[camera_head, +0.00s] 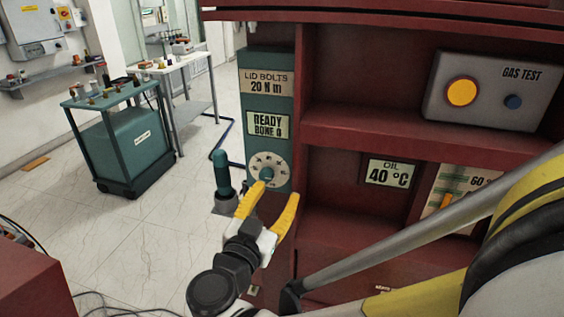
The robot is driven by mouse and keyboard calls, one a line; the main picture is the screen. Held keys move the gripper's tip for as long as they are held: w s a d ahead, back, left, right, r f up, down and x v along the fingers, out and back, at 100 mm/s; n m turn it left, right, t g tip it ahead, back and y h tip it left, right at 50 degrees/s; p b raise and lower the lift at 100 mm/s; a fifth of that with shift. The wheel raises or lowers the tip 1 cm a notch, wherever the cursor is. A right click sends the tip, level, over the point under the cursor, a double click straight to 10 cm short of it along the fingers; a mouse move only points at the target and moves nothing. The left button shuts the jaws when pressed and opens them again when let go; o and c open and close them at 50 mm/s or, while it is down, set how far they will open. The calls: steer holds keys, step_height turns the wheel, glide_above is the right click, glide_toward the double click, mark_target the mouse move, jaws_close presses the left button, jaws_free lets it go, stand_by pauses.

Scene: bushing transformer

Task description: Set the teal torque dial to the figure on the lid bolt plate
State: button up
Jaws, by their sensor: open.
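The lid bolt plate (266,82) sits high on a teal panel and reads "LID BOLTS 20 N m".
A teal-handled tool (223,180) stands in a grey holder left of the dial. Red shelving (340,130) rises to the right, with a gas test box (490,92) and an oil display (389,173) reading 40 °C. A teal cart (125,148) stands on open floor at left.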

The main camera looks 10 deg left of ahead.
mark_target(265, 178)
steer(key=shift+n+y, duration=0.6)
steer(key=shift+y, duration=0.2)
steer(key=w+a+b, duration=0.1)
steer(key=w+a, duration=0.1)
steer(key=w+a+b, duration=0.1)
steer(key=w+a, duration=0.1)
steer(key=w, duration=0.1)
steer(key=shift+w+f, duration=0.1)
steer(key=shift+w, duration=0.5)
steer(key=shift+c, duration=0.6)
steer(key=shift+d, duration=0.1)
jaws_close()
